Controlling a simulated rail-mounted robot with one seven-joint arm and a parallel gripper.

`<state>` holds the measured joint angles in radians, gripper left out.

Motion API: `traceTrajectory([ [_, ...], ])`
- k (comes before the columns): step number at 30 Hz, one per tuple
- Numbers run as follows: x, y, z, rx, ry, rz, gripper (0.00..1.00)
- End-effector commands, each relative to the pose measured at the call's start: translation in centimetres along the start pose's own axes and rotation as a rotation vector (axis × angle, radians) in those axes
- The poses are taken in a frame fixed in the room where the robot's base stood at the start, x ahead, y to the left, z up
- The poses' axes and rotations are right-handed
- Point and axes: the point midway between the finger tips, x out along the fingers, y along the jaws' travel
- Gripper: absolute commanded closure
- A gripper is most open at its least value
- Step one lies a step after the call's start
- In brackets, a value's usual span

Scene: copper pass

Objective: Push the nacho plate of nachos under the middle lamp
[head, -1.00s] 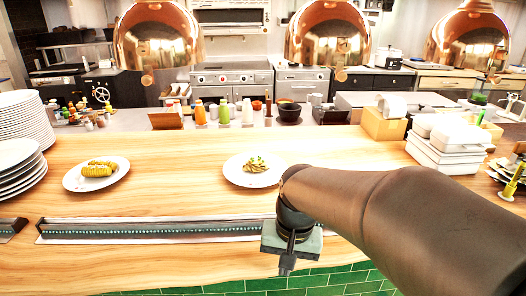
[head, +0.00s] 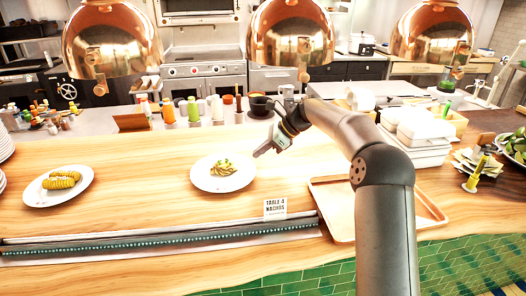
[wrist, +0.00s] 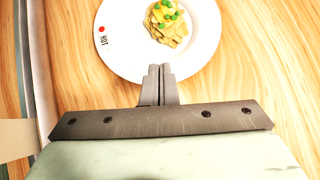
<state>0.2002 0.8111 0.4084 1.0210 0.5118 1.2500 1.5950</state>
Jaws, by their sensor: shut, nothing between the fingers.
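A white round plate (head: 207,184) with a small heap of yellowish food and green bits (head: 224,168) sits mid-counter. I cannot clearly tell whether the food is nachos. In the wrist view the plate (wrist: 120,62) has a red dot and "HOT" on its rim. The middle copper lamp (head: 290,38) hangs beyond and to the right of the plate. My gripper (head: 258,154) is shut and empty, its tips at the plate's right side. In the wrist view my gripper's tips (wrist: 158,72) overlap the plate's near rim; I cannot tell whether they touch.
Another plate (head: 42,197) with yellow sliced food is at left. Bottles (head: 194,109) line the back. Bare wood surrounds the plate.

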Motion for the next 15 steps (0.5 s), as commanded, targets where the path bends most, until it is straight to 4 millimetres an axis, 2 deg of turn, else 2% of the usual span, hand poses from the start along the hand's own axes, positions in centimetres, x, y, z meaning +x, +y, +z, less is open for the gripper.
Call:
traceTrajectory([
  [6, 4.2, 0.1, 0.0, 0.0, 0.001, 0.005, 1.0],
  [12, 6.7, 0.1, 0.0, -0.001, 0.002, 0.002, 1.0],
  [15, 7.3, 0.0, -0.1, -0.001, 0.002, 0.001, 1.0],
])
